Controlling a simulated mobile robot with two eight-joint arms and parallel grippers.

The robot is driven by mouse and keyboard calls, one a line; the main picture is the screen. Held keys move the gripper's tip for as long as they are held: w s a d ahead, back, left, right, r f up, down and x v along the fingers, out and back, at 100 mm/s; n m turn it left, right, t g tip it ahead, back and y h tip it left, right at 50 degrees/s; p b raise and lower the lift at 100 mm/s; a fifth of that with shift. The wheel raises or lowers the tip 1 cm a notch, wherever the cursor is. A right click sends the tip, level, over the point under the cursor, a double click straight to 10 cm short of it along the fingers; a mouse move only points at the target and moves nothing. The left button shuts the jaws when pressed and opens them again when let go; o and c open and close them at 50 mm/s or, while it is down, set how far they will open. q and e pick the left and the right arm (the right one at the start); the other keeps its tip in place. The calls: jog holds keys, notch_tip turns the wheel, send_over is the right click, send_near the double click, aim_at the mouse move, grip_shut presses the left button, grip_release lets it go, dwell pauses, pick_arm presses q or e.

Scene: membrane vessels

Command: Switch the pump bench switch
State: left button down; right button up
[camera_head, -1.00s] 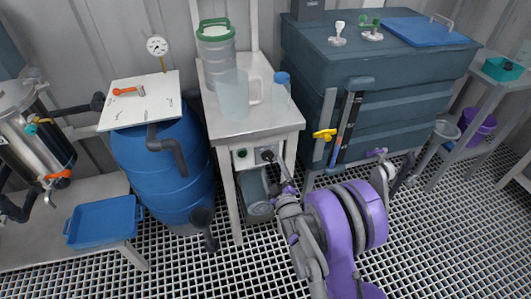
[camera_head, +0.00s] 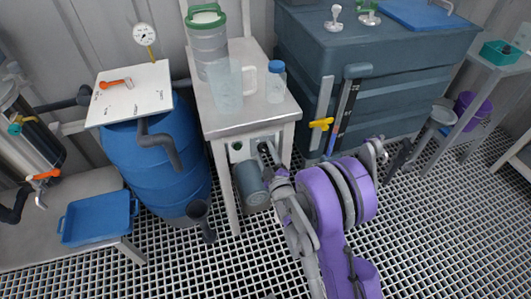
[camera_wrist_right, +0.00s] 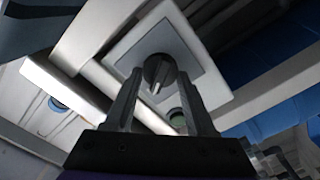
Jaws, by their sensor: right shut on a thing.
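The pump bench (camera_head: 228,117) is a pale metal table left of the dark blue tank. Its front apron carries a dark rotary switch (camera_head: 262,147), partly hidden by my right gripper (camera_head: 268,158). In the right wrist view the switch (camera_wrist_right: 158,70) is a round black knob with a raised grip bar on a grey square plate. My right gripper (camera_wrist_right: 158,82) has a finger on each side of the knob and is shut on it. A small green round part (camera_head: 237,146) sits left of the switch. My left gripper is out of view.
A clear jug (camera_head: 225,88), a blue-capped bottle (camera_head: 275,82) and a green-lidded jar (camera_head: 207,40) stand on the bench. A grey pump motor (camera_head: 250,183) is below. A blue barrel (camera_head: 158,165) stands left, the blue tank (camera_head: 395,100) right. Grating floor is open in front.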

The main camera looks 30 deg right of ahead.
grip_shut()
jog(key=shift+m, duration=0.3)
jog(key=m, duration=0.4)
jog(key=shift+d, duration=0.1)
jog(key=m, duration=0.7)
jog(key=shift+d+r, duration=0.1)
jog(key=shift+m, duration=0.3)
jog(key=o, duration=1.2)
grip_release()
